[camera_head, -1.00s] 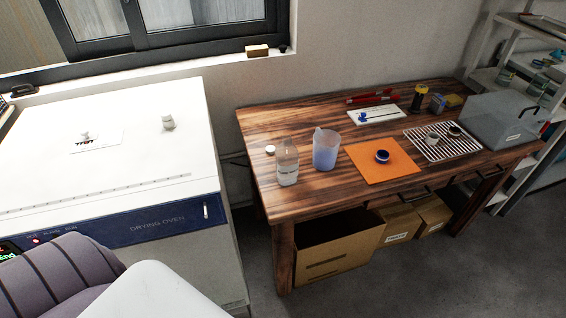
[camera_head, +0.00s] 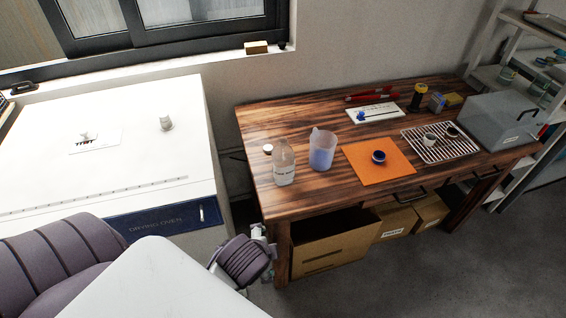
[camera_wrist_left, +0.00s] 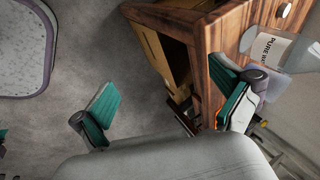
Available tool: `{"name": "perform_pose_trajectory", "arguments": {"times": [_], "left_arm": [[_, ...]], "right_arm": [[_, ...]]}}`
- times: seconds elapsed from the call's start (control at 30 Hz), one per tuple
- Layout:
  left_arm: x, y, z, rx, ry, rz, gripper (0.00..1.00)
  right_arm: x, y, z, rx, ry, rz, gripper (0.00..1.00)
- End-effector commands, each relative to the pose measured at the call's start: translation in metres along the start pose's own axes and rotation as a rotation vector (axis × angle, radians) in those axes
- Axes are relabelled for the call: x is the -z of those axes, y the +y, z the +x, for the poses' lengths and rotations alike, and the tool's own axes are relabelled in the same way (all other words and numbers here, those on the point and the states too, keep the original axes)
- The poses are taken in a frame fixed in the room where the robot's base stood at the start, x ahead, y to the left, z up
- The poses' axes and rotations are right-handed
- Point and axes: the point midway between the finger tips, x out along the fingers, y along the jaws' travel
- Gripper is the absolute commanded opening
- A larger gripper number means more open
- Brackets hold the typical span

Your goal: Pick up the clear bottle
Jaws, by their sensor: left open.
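The clear bottle (camera_head: 284,165) stands upright near the left end of the wooden table, with a white label and clear contents. In the left wrist view the bottle (camera_wrist_left: 273,46) shows at the upper right, with part of its label readable. My left gripper (camera_wrist_left: 170,105) is open and empty, its teal finger pads wide apart. In the head view only part of the left gripper (camera_head: 263,244) shows, low beside the table's front left corner, below the tabletop and apart from the bottle. My right gripper is not in view.
A beaker with blue contents (camera_head: 322,150) stands just right of the bottle, and a white cap (camera_head: 267,149) lies behind it. An orange mat (camera_head: 366,170) and a wire rack (camera_head: 455,151) are further right. The drying oven (camera_head: 110,180) is left. Boxes (camera_head: 335,245) sit under the table.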

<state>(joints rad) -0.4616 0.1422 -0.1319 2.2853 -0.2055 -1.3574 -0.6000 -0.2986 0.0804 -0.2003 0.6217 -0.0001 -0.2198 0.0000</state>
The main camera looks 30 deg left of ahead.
Motion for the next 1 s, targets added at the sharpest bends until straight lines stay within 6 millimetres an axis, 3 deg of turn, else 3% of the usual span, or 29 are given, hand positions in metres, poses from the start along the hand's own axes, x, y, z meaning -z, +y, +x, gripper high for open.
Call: {"name": "perform_pose_trajectory", "arguments": {"times": [0.17, 0.4, 0.6, 0.77, 1.0], "left_arm": [[0.012, -0.046, 0.012, 0.169, -0.029, 0.407, 1.0], [0.039, -0.122, 0.033, 0.435, -0.24, 1.203, 1.0], [0.058, -0.159, 0.038, 0.54, -0.448, 1.663, 1.0], [0.065, -0.172, 0.043, 0.561, -0.52, 1.798, 1.0], [0.071, -0.198, 0.079, 0.56, -0.526, 1.809, 1.0]], "right_arm": [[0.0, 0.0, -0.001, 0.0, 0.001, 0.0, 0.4], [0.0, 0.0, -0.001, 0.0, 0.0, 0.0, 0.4], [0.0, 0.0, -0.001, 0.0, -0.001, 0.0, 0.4], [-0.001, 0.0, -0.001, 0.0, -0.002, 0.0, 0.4], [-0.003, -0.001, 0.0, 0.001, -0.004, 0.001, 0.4]]}}
